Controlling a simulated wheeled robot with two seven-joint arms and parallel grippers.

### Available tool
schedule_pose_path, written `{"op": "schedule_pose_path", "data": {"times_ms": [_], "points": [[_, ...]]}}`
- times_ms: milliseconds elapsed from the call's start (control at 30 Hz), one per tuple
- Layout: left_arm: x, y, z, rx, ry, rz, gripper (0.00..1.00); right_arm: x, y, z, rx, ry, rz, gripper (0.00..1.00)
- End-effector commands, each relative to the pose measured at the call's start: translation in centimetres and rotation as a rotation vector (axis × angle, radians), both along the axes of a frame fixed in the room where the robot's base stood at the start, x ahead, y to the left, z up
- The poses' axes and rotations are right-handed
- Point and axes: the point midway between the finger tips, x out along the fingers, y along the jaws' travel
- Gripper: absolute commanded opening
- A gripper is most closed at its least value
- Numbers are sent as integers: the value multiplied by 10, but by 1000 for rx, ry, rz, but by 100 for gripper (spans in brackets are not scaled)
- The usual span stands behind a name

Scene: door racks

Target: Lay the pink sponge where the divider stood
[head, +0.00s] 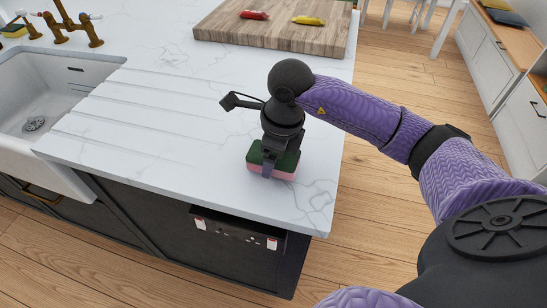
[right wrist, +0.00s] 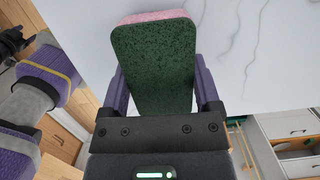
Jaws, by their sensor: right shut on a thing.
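The pink sponge (head: 272,173) has a dark green scouring side and a pink side. My right gripper (head: 272,160) is shut on it near the front right corner of the white counter. The green side is uppermost and the pink side faces the counter; I cannot tell whether it touches the surface. In the right wrist view the sponge (right wrist: 155,65) sits between the fingers, mostly green with a pink far edge. Part of my left arm and a dark end, perhaps the left gripper (right wrist: 14,42), show at the left edge there. I see no divider.
A wooden board (head: 270,32) with a red item (head: 254,14) and a yellow item (head: 308,20) lies at the back. A white sink (head: 60,90) with brass taps is at the left. A dark panelled unit (head: 237,232) sits under the front edge. The counter's middle is clear.

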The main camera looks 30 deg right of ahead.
Motion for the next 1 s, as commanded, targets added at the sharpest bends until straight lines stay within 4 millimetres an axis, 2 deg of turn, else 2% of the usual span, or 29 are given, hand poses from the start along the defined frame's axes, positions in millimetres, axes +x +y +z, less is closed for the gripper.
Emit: {"op": "schedule_pose_path", "data": {"times_ms": [100,300,467,567,667,767,1000], "points": [[3,-1,12,-1,-8,0,67,1,0,37,1,-8,0,18],[8,-4,22,-7,-19,-2,67,1,0,80,2,-5,-1,18],[9,-5,23,-8,-21,-2,67,0,1,89,2,-2,13,18],[9,-5,22,-9,-19,-2,67,-1,6,88,3,0,134,18],[9,-5,22,-9,-20,-1,67,-3,18,86,2,-1,399,18],[8,-6,22,-9,-20,-1,67,-6,32,85,3,0,744,18],[8,-6,22,-9,-18,0,67,-18,60,81,1,2,1643,18]]}}
